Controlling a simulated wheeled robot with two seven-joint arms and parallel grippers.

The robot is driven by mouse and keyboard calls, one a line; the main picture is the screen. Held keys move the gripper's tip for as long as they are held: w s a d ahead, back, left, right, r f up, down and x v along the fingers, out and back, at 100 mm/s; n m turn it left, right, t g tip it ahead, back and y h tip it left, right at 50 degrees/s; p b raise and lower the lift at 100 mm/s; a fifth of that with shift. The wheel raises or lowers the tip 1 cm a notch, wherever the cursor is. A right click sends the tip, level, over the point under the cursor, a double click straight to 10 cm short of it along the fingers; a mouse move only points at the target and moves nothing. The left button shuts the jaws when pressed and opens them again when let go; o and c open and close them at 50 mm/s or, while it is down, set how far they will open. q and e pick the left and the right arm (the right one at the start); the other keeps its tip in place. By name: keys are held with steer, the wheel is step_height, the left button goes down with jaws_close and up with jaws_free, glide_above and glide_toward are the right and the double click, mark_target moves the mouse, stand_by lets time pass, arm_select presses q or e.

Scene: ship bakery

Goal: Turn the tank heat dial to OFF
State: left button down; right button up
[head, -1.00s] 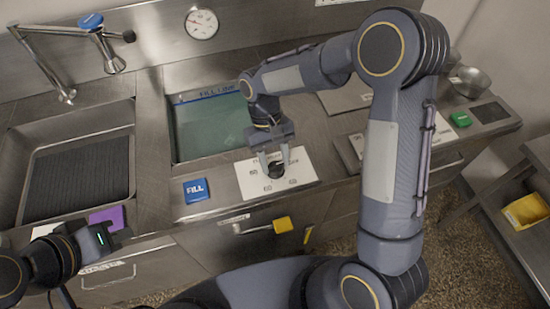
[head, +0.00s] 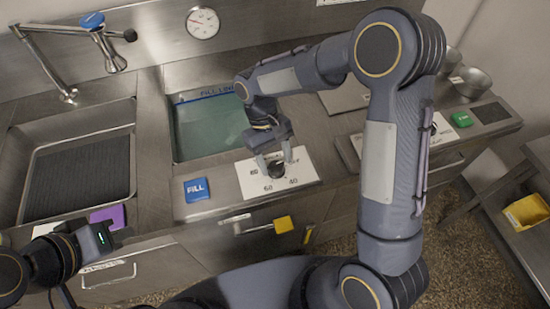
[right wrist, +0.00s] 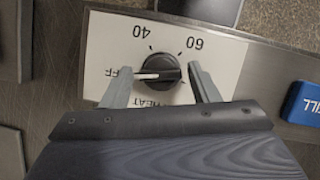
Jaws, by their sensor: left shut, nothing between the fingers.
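The heat dial (head: 277,171) is a round black knob on a white label plate (head: 305,176) at the counter's front. In the right wrist view the dial (right wrist: 158,71) has a white pointer line aimed left at the partly cut-off OFF lettering. My right gripper (head: 274,160) is over the plate, its fingers on either side of the knob. In the right wrist view the right gripper (right wrist: 159,70) shows gaps between its fingertips and the knob, so it is open. My left gripper (head: 122,235) is shut and empty at lower left, away from the dial.
A water-filled tank (head: 205,130) lies behind the plate. A blue FILL button (head: 196,189) is left of the plate, and a purple block (head: 110,214) is near my left gripper. A yellow tag (head: 284,223) hangs below the counter edge. A green button (head: 461,119) is far right.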

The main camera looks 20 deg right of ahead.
steer(key=shift+o, duration=0.7)
steer(key=d+v, duration=0.1)
steer(key=v, duration=0.6)
steer(key=shift+a+r+b, duration=0.35)
steer(key=shift+a+b, duration=0.1)
steer(key=shift+a, duration=0.1)
steer(key=shift+w, duration=0.15)
steer(key=s+d+r+m+t+y, duration=0.35)
steer(key=s+d+r+t, duration=0.3)
steer(key=s+d, duration=0.5)
steer(key=s+a+f+m+t+y, duration=0.1)
steer(key=s+m+t, duration=0.1)
steer(key=s, duration=0.5)
steer(key=shift+s+a+f+t+y, duration=0.3)
steer(key=shift+s+t+y, duration=0.1)
steer(key=shift+t, duration=0.25)
